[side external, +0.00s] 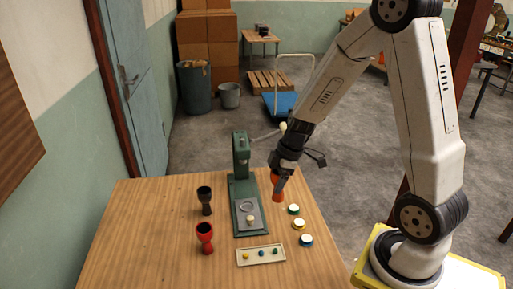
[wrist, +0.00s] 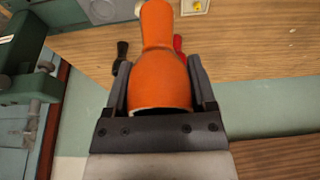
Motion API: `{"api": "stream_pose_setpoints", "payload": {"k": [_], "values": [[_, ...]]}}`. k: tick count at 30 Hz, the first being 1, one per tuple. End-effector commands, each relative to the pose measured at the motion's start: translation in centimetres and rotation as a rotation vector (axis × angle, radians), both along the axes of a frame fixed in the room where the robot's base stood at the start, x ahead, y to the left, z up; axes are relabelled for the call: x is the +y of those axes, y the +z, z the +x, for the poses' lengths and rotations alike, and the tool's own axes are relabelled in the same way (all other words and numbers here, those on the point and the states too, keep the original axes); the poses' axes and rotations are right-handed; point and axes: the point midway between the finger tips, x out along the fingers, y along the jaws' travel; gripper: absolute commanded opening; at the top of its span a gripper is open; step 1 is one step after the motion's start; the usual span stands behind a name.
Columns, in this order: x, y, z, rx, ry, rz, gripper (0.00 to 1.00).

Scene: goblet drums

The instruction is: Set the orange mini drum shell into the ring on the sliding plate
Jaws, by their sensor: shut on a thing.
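The orange mini drum shell (side external: 277,188) is held between the fingers of my gripper (side external: 281,178), to the right of the green press (side external: 241,175). In the wrist view the shell (wrist: 160,75) sits between both fingers, its wide open end toward the palm and its narrow end pointing away. The sliding plate (side external: 257,222) lies on the press base, with the ring (side external: 246,205) on it and a pale knob (side external: 250,218) at its front. The ring looks empty. The shell appears above the table, apart from the plate; its exact height is hard to tell.
A black goblet shell (side external: 205,198) and a red one (side external: 205,236) stand left of the press. Three white-topped discs (side external: 299,223) lie to the right. A shallow tray (side external: 242,260) with small coloured pieces is in front. The press column and lever stand close to my gripper.

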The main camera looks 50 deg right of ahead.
Motion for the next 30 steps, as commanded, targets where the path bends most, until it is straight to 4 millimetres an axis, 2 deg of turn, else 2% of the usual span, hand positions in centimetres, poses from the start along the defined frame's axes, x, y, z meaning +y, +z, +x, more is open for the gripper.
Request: {"api": "stream_pose_setpoints", "payload": {"k": [8, 13, 30], "values": [[-0.3, 0.0, 0.1, 0.000, -0.009, 0.000, 0.10], [-0.5, -0.5, 1.2, 0.000, -0.007, 0.000, 0.10], [-1.9, -3.9, 8.5, -0.001, -0.007, -0.001, 0.10]]}}
